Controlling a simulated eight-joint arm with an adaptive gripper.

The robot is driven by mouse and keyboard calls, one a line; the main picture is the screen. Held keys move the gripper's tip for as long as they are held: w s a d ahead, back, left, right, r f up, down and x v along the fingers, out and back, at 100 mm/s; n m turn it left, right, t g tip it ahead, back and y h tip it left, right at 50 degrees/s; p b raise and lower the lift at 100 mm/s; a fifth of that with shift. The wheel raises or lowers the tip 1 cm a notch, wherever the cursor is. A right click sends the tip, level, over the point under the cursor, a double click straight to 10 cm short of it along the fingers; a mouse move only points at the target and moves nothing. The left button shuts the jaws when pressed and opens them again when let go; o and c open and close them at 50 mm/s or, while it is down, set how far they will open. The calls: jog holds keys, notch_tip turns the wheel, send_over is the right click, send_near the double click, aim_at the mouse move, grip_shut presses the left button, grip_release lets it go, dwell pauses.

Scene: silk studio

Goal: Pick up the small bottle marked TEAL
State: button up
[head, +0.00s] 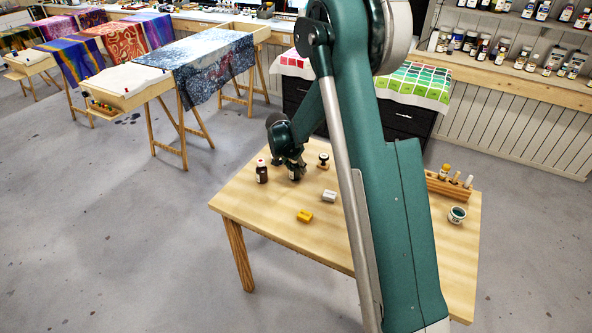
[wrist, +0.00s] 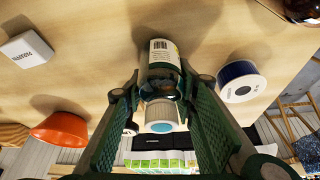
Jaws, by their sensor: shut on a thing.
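My gripper (wrist: 158,105) is shut on a small clear bottle (wrist: 163,52) with a white printed label. The bottle's pale cap with a teal disc on top (wrist: 159,127) shows between the two green finger pads in the wrist view. Whether the label reads TEAL cannot be made out. In the head view my gripper (head: 294,175) is low over the wooden table (head: 260,212), near its far left corner. The held bottle is mostly hidden there by the fingers. Whether its base touches the table is not clear.
A dark bottle with a red cap (head: 262,172) stands just left of my gripper. A white block (head: 329,196) and a yellow block (head: 305,215) lie nearer.

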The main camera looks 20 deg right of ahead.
jog(key=shift+r, duration=0.1)
jog(key=shift+r+p, duration=0.65)
jog(key=shift+r, duration=4.25)
jog(key=shift+d, duration=0.1)
